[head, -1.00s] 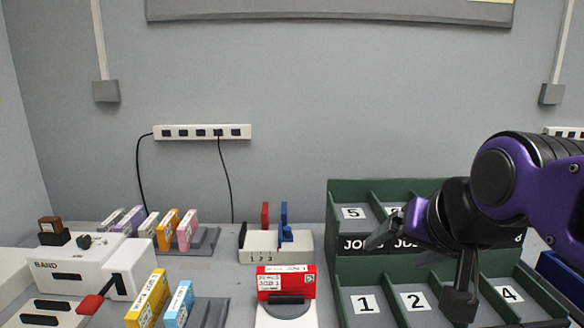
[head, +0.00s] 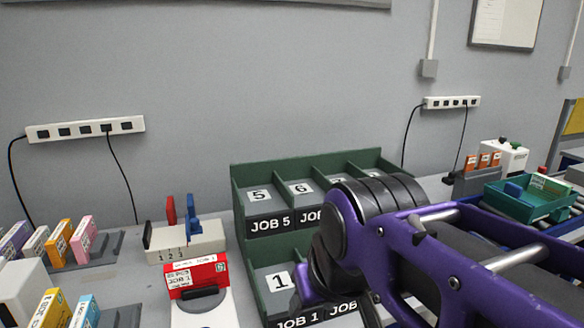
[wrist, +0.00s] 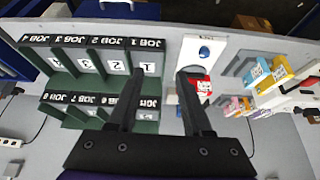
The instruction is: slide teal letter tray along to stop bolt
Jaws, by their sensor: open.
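The teal letter tray (head: 512,208) is at the far right of the head view, on what looks like a track with blue and metal parts. A blue block shows at its left part and pale items lie at its back. I cannot make out the stop bolt. My gripper (wrist: 160,76) is open and empty in the wrist view, its two fingers apart over the bench near the green sorter and the red box. It is well away from the tray. In the head view my arm hides the gripper and part of the bench before the tray.
The green job sorter (head: 240,186) stands mid-bench, close under my arm. The red JOB 1 box (head: 197,272) and a white block with red and blue levers (head: 186,243) stand left of it. A white machine (head: 507,157) and orange-labelled items (head: 484,161) stand behind the tray.

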